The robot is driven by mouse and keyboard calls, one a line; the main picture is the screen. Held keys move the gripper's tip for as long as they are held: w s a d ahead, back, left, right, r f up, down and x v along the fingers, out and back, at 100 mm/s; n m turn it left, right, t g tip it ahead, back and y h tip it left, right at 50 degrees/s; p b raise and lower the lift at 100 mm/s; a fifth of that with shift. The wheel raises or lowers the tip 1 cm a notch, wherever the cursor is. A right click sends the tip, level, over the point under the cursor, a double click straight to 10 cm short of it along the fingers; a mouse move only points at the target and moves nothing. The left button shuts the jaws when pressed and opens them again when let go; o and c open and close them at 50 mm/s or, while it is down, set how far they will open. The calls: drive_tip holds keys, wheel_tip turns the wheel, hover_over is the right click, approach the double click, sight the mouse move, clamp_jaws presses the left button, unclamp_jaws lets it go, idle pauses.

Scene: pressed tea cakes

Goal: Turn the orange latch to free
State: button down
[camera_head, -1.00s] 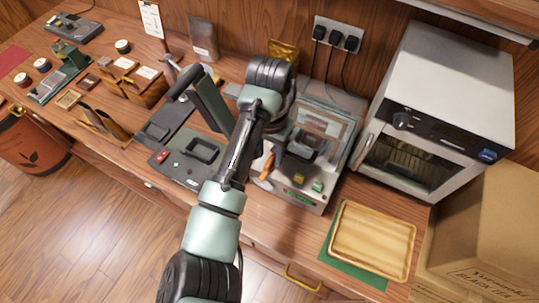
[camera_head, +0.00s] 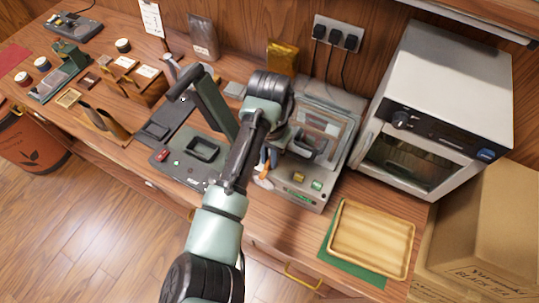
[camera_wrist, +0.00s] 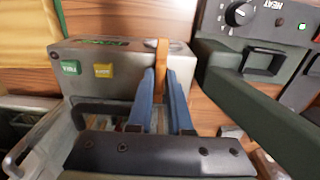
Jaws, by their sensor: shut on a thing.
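The orange latch (camera_head: 262,172) is on the left side of the clear-lidded machine (camera_head: 300,192), near its front corner. In the wrist view the latch (camera_wrist: 161,52) is a narrow orange bar running up between the two blue fingers. My gripper (camera_wrist: 162,76) is shut on the latch. In the head view my gripper (camera_head: 265,157) is partly hidden by my wrist, with only a bit of blue finger showing. The latch's pivot is hidden. The machine's front has a yellow button (camera_wrist: 104,71) and a green button (camera_wrist: 70,67).
A dark green press (camera_head: 185,165) with a raised arm stands close to the left of my gripper; its knob panel (camera_wrist: 262,30) shows in the wrist view. A wooden tray (camera_head: 372,240) lies on a green mat at the front right. A small oven (camera_head: 435,110) stands to the right.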

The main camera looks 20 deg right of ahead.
drive_tip(key=shift+m, duration=0.4)
drive_tip(key=m, duration=0.4)
drive_tip(key=shift+p, duration=0.35)
drive_tip(key=m, duration=0.4)
drive_tip(key=shift+m, duration=0.3)
drive_tip(key=m, duration=0.4)
drive_tip(key=shift+m, duration=2.2)
drive_tip(key=shift+r, duration=0.1)
drive_tip(key=c, duration=0.9)
unclamp_jaws()
